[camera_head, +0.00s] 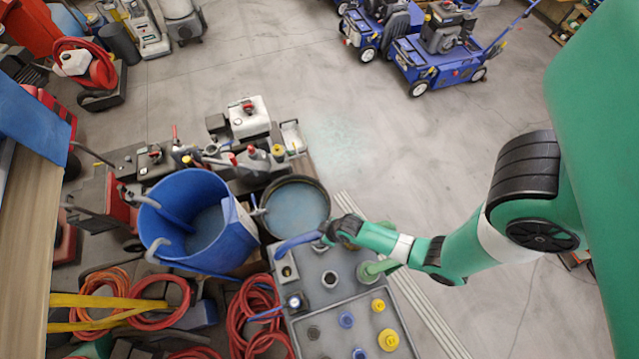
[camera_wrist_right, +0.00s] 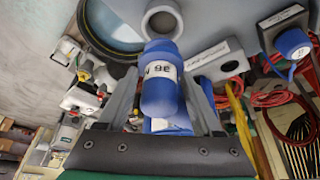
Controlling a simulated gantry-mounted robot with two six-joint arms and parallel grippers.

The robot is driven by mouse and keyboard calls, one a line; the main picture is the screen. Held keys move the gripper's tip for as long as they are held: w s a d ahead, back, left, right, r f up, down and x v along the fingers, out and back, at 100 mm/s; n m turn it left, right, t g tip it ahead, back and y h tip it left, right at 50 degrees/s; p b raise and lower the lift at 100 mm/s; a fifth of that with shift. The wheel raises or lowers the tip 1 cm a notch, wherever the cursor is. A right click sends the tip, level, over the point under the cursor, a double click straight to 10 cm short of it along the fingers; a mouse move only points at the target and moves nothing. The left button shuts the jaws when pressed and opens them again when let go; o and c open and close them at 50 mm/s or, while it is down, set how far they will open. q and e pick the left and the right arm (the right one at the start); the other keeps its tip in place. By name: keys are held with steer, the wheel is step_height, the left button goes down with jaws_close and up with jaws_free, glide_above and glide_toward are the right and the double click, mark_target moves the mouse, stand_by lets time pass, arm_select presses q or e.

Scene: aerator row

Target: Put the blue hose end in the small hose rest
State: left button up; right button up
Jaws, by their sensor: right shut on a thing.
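My right gripper (camera_head: 330,234) reaches in from the right over the back left part of a grey panel. It is shut on the blue hose end (camera_head: 297,243), which shows large between the two fingers in the right wrist view (camera_wrist_right: 160,85) with a white printed band. A small grey block with a round hole (camera_head: 287,271) sits at the panel's left edge, and also shows in the wrist view (camera_wrist_right: 217,61). I cannot tell which is the small hose rest. My left gripper is not in view.
A green hose fitting (camera_head: 372,270), blue knobs and yellow caps (camera_head: 388,340) are on the panel. Red hoses (camera_head: 258,315) lie at the lower left.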

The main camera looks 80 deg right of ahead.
steer(key=shift+f+b, duration=2.3)
steer(key=shift+f, duration=0.1)
steer(key=shift+r+p, duration=0.25)
steer(key=shift+p, duration=0.05)
steer(key=shift+f+b, duration=1.7)
steer(key=shift+f, duration=0.45)
steer(key=o, duration=1.6)
steer(key=p+v, duration=0.5)
steer(key=v, duration=0.6)
steer(key=shift+s+r+p, duration=0.1)
steer(key=shift+r+p, duration=0.2)
steer(key=shift+p, duration=0.1)
